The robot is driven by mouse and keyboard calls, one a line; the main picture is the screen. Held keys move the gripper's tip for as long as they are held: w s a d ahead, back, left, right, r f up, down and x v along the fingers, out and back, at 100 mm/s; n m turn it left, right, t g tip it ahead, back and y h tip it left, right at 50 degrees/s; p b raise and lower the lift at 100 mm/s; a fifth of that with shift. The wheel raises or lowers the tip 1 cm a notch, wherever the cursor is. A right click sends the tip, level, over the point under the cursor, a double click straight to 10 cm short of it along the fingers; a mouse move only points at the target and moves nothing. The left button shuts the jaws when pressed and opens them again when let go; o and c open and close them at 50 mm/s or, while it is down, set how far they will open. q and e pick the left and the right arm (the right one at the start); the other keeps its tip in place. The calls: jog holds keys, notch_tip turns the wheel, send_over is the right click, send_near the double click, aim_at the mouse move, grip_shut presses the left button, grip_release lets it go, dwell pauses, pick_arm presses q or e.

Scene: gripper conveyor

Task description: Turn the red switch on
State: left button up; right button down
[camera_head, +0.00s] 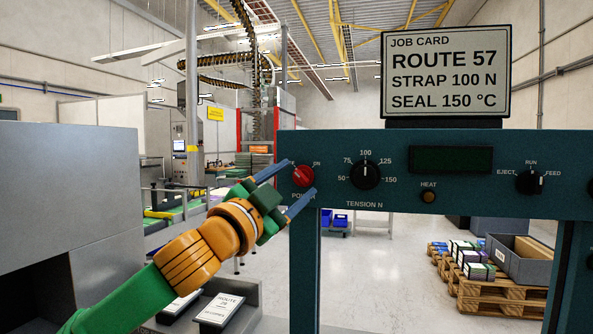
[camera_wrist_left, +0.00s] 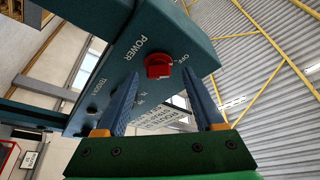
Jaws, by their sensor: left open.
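The red switch (camera_head: 303,176) is a round knob at the left end of the teal control panel, labelled POWER, with ON at its upper right. Its pointer seems turned toward the upper left. In the left wrist view the red knob (camera_wrist_left: 158,66) stands out from the panel, with OFF printed beside it. My left gripper (camera_head: 302,178) is open, its two blue fingers on either side of the knob. In the left wrist view the fingers of the gripper (camera_wrist_left: 160,73) show a gap around the knob; contact cannot be told. My right gripper is not in view.
The panel (camera_head: 400,200) also carries a TENSION dial (camera_head: 365,175), a HEAT lamp (camera_head: 428,197), a dark display (camera_head: 451,159) and an EJECT/RUN/FEED knob (camera_head: 530,181). A job card (camera_head: 445,72) stands on top. A grey cabinet (camera_head: 70,200) is at the left.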

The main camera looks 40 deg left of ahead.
pick_arm(q)
jog(key=shift+w+a+r, duration=0.15)
jog(key=shift+w+r, duration=0.1)
jog(key=shift+w, duration=0.35)
jog(key=shift+w+f, duration=0.15)
jog(key=shift+w, duration=0.1)
jog(key=shift+s, duration=0.15)
grip_shut()
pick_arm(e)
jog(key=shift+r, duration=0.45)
